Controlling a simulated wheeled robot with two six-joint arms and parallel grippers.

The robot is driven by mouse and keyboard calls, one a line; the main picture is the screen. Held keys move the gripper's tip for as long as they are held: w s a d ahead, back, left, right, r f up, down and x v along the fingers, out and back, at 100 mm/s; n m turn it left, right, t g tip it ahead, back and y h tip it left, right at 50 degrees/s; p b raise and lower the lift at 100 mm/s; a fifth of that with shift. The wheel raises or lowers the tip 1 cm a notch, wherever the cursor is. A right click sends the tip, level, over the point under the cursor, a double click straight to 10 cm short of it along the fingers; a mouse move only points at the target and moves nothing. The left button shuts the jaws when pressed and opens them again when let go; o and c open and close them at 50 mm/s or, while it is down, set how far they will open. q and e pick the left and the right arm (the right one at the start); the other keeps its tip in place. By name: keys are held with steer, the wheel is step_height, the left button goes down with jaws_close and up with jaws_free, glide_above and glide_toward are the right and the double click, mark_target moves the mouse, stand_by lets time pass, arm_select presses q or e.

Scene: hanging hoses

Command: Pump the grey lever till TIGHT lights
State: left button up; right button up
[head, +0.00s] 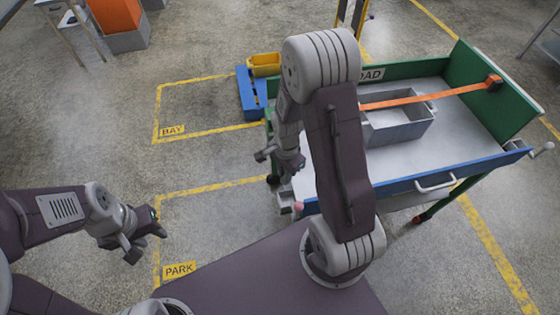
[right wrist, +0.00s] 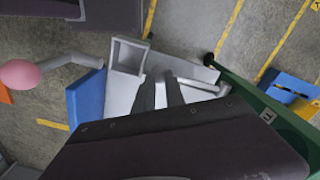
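My right gripper (head: 281,160) is over the left end of the cart. In the right wrist view its two fingers (right wrist: 160,92) are apart, with a narrow gap between them. A grey lever-like bar (right wrist: 203,87) lies by the fingertips, its end at the right finger; I cannot tell whether they touch. In the head view I cannot pick this bar out from the gripper. My left gripper (head: 143,238) is open and empty above the floor, left of the cart. An orange strap (head: 435,97) crosses a grey crate (head: 408,125) on the cart. No TIGHT light is visible.
A blue and yellow object (head: 250,92) stands behind.

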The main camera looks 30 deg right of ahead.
steer(key=shift+f+b, duration=0.75)
steer(key=shift+f, duration=0.35)
step_height(320, 180, up, 6)
steer(key=p, duration=0.5)
steer(key=shift+w+d+p, duration=0.1)
steer(key=shift+w+p, duration=0.05)
steer(key=shift+p, duration=0.15)
steer(key=shift+f, duration=0.15)
steer(key=r+p, duration=0.1)
steer(key=w+r+p, duration=0.1)
steer(key=r+p, duration=0.1)
steer(key=shift+w+d+r+p, duration=0.2)
steer(key=shift+w+r+p, duration=0.2)
steer(key=shift+f, duration=0.1)
steer(key=shift+s+a+f+b, duration=0.1)
steer(key=shift+s+f+b, duration=0.15)
steer(key=shift+f+b, duration=0.35)
steer(key=shift+s+a+f+b, duration=0.1)
steer(key=shift+s+f+b, duration=0.1)
steer(key=shift+f+b, duration=0.45)
steer(key=shift+s+f+b, duration=0.25)
steer(key=shift+f+b, duration=0.15)
steer(key=shift+f, duration=0.35)
